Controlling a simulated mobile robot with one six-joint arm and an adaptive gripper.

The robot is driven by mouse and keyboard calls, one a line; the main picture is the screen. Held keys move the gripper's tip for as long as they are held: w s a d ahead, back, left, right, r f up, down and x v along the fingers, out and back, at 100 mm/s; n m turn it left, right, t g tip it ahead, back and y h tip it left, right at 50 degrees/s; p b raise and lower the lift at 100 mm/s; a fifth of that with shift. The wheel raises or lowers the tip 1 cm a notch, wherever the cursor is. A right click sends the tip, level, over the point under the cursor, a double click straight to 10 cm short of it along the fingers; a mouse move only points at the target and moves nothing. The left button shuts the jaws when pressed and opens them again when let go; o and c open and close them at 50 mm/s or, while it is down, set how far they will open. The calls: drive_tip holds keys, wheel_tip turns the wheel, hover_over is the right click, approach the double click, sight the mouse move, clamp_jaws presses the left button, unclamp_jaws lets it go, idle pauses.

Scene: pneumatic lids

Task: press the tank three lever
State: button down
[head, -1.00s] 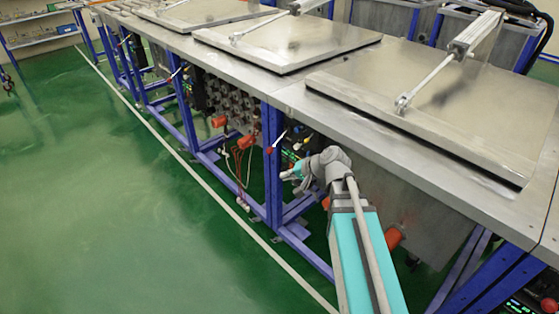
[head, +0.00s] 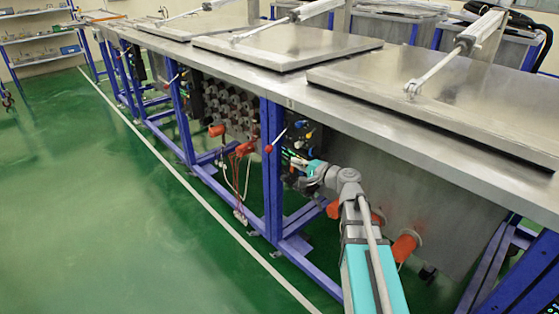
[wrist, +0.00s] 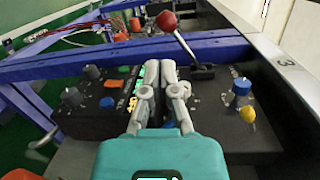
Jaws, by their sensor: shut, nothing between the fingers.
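The tank three lever has a red ball knob (wrist: 166,20) on a thin metal shaft, which slants down to a dark base on the control panel (wrist: 215,105) in the wrist view. A "3" is marked on the metal rim beside it. The red knob (head: 268,149) also shows by a blue post in the head view. My gripper (wrist: 162,66) is shut and empty. In the wrist view its fingertips appear just below and left of the lever shaft, with no clear contact. In the head view my gripper (head: 297,162) is right of the knob, partly hidden in the panel's shadow.
Blue and yellow knobs (wrist: 242,98) sit right of the lever base. Dark knobs and coloured buttons (wrist: 108,102) lie to the left. A blue frame beam (wrist: 110,65) crosses behind the panel. The steel tabletop (head: 340,115) with shut lids overhangs above. The green floor (head: 100,200) is clear.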

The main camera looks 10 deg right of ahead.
sight(278, 139)
drive_tip(key=shift+w+d+f+m+t+b, duration=0.2)
drive_tip(key=shift+w+d+m+t+b, duration=0.15)
drive_tip(key=shift+d+m+b, duration=0.1)
drive_tip(key=shift+w+d+f+m+t+b, duration=0.2)
drive_tip(key=shift+w+d+m+t+b, duration=0.15)
drive_tip(key=shift+d, duration=0.1)
drive_tip(key=x, duration=1)
drive_tip(key=shift+a, duration=0.15)
idle(0.4)
